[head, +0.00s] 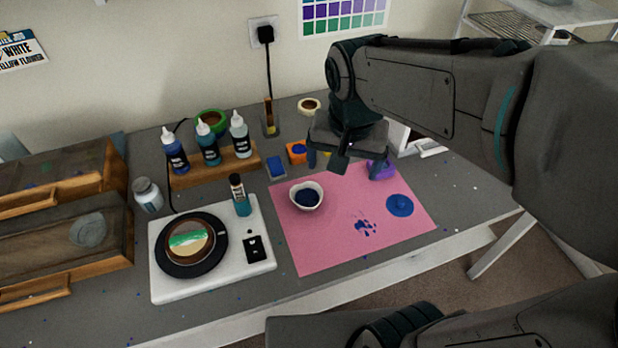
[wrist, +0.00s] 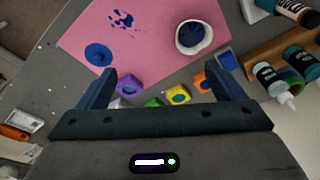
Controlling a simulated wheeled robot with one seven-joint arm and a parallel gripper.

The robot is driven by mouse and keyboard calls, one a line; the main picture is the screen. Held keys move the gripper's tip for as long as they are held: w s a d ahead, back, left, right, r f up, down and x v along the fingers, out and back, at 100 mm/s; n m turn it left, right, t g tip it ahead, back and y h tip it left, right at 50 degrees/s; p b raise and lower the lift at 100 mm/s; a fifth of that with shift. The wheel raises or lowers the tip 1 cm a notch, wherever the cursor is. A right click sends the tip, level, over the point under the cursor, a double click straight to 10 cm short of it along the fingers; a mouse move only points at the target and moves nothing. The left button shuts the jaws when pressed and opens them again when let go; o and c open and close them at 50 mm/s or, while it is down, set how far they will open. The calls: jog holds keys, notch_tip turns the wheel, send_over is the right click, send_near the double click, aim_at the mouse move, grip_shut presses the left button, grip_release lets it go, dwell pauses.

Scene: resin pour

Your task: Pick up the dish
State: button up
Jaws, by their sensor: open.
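The dish (head: 297,205) is a small white bowl with dark blue inside. It stands upright on the left part of the pink mat (head: 308,247). In the wrist view the dish (wrist: 192,50) is at the upper right, beyond the fingertips. My gripper (head: 346,163) is open, above and behind the mat's back edge, to the right of the dish and apart from it. In the wrist view my gripper (wrist: 158,76) shows both fingers wide apart with nothing held between them.
A blue disc (head: 400,205) and blue splatter lie on the mat. Small coloured blocks, including a purple one (head: 381,168) and an orange one (head: 297,153), stand behind it. Left are a white turntable base (head: 160,287), a small bottle (head: 240,195) and a wooden bottle rack (head: 215,171).

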jog(key=w+a+f+m+b, duration=0.2)
jog(key=w+a+f+m, duration=0.15)
jog(key=a, duration=0.35)
send_over(307, 200)
jog(key=s, duration=0.1)
jog(key=shift+n+g+h, duration=0.3)
jog(key=shift+n+g, duration=0.05)
jog(key=shift+g, duration=0.05)
jog(key=f, duration=0.8)
jog(key=shift+s+a+p, duration=0.15)
jog(key=shift+a+p, duration=0.05)
jog(key=shift+p, duration=0.1)
jog(key=shift+w+d+f, duration=0.1)
jog(key=shift+w+f, duration=0.15)
jog(key=shift+f, duration=0.95)
jog(key=shift+w+d+f, duration=0.1)
jog(key=shift+w+f, duration=0.1)
jog(key=shift+f, duration=1)
jog(key=shift+c, duration=0.3)
jog(key=c, duration=0.9)
